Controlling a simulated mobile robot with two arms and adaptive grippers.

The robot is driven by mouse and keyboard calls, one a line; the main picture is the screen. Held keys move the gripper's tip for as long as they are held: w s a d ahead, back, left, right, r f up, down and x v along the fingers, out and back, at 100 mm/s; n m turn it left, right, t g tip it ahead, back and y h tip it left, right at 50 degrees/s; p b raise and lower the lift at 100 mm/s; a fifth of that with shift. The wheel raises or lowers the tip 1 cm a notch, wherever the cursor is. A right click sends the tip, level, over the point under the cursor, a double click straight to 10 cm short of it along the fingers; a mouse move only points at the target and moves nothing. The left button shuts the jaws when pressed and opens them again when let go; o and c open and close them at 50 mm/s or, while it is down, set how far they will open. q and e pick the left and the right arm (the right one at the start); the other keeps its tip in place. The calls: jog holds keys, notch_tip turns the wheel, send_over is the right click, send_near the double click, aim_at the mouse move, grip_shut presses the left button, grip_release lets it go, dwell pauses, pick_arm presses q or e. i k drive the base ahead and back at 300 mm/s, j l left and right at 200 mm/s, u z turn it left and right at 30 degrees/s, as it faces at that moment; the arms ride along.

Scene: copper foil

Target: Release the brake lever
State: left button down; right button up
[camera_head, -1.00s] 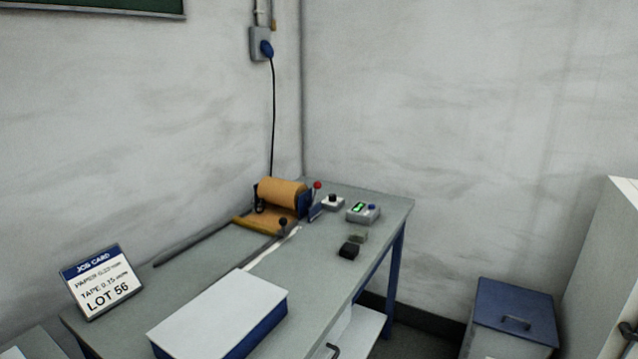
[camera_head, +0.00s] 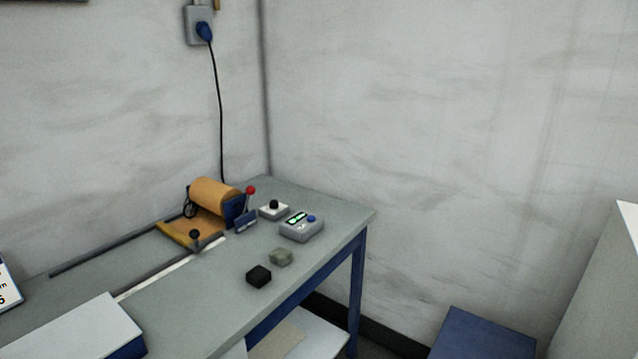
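The brake lever, a dark stick with a red ball knob (camera_head: 250,190), stands up beside the copper-coloured roll (camera_head: 214,194) at the back of the bench (camera_head: 190,300). Its foot is near a small blue bracket (camera_head: 245,222). A second lever with a black knob (camera_head: 195,234) is in front of the roll. Neither of my grippers shows in the head view.
A white box with a black knob (camera_head: 273,209) and a grey meter with a green display (camera_head: 301,226) stand right of the lever. A black block (camera_head: 259,276) and a grey-green block (camera_head: 280,257) lie nearer. A white-topped box (camera_head: 75,330) is at front left. A blue-lidded cabinet (camera_head: 485,335) stands at right.

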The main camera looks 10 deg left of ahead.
aim_at(250, 190)
jog(key=i+l, duration=0.2)
jog(key=l, duration=0.15)
jog(key=i+l, duration=0.2)
jog(key=l, duration=0.15)
jog(key=i+l+z, duration=0.1)
jog(key=l, duration=0.3)
jog(key=i, duration=0.05)
